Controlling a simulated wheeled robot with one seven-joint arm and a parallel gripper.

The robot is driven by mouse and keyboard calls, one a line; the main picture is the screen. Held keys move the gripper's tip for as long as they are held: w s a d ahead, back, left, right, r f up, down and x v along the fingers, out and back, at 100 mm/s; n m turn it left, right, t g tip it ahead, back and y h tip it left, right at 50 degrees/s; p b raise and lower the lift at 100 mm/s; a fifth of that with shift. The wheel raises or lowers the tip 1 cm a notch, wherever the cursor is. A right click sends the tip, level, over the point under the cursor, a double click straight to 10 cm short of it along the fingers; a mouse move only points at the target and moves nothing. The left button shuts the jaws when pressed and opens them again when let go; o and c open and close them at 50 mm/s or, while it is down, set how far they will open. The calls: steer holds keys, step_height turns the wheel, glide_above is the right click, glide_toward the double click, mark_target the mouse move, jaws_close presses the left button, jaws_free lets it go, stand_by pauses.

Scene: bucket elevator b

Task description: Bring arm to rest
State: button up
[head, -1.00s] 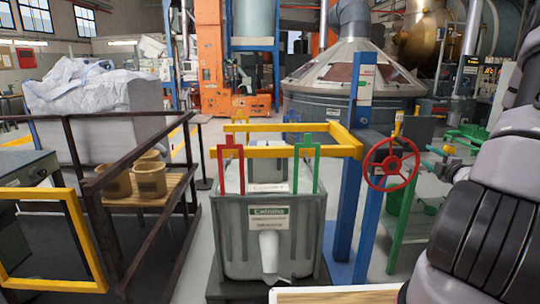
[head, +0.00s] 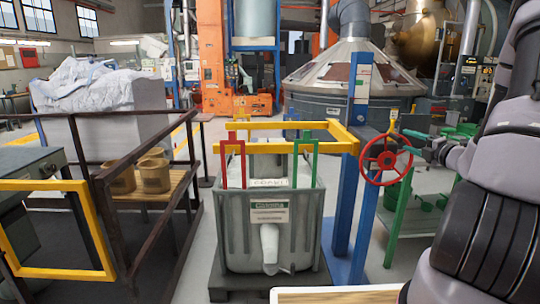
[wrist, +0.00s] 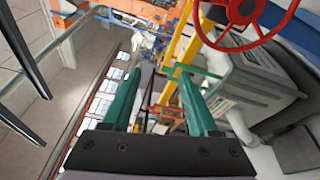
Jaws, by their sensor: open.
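My arm stands along the right edge of the head view, its grey and black links large in front. My gripper (head: 414,142) points left in the head view, its teal fingers close to the red handwheel (head: 387,160) on the blue post. In the wrist view the two teal fingers of my gripper (wrist: 158,76) are apart with nothing between them. The red handwheel also shows at the top right of the wrist view (wrist: 237,22). The head view does not show clearly whether the fingers touch it.
A grey bin (head: 235,235) stands ahead under a yellow frame (head: 290,126), with a blue post (head: 370,225) beside it. Dark railings (head: 125,235) and a yellow gate frame (head: 62,272) are at left. A green stand (head: 400,225) is below my gripper.

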steer(key=s+a+r+n+g+y, duration=0.2)
steer(key=s+a+r+n+g, duration=0.2)
steer(key=a+n, duration=0.4)
steer(key=s+a+r+n+g+y, duration=0.1)
steer(key=s+a+r+n+g, duration=0.25)
steer(key=a+n, duration=0.4)
steer(key=s+a+r+n+g+y, duration=0.25)
steer(key=s+a+n+g, duration=0.2)
steer(key=a+n, duration=0.35)
steer(key=s+r+n+t+h, duration=0.1)
steer(key=s+r+n+h, duration=0.3)
steer(key=s+n, duration=0.4)
steer(key=s+d+r+n+t+h, duration=0.1)
steer(key=s+r+n+h, duration=0.2)
steer(key=s+n, duration=0.6)
steer(key=n+h, duration=0.2)
steer(key=n, duration=0.1)
steer(key=shift+r, duration=0.35)
